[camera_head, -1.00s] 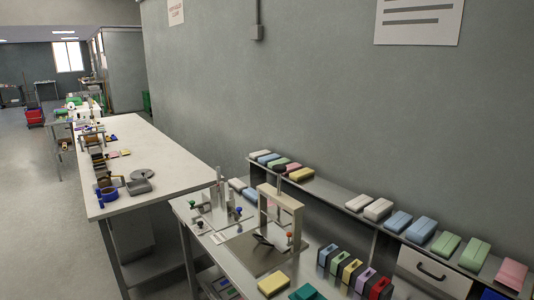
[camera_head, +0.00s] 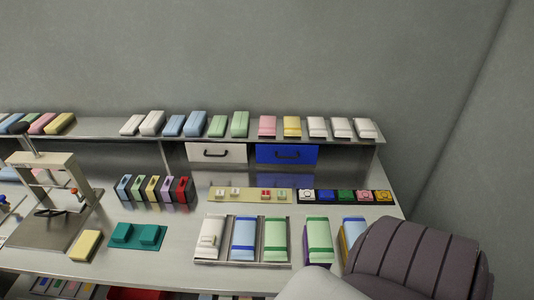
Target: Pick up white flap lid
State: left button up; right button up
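A white item (camera_head: 209,240) lies in the left slot of a metal three-slot tray (camera_head: 243,265) on the workbench, beside a blue item (camera_head: 244,239) and a green item (camera_head: 276,240). Several white packs also lie on the raised shelf, such as one at its right part (camera_head: 317,127). I cannot tell for certain which white piece is the flap lid. Neither of my grippers shows, and nothing is seen being held.
Several coloured holders (camera_head: 154,189) stand left of the tray, with a teal block (camera_head: 138,236) and yellow pack (camera_head: 86,246) nearer. A press frame (camera_head: 50,180) stands far left. White (camera_head: 217,153) and blue (camera_head: 287,154) drawers are under the shelf. A dark ribbed shape covers the front right corner.

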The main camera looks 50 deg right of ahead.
aim_at(305, 195)
jog(key=z, duration=1.9)
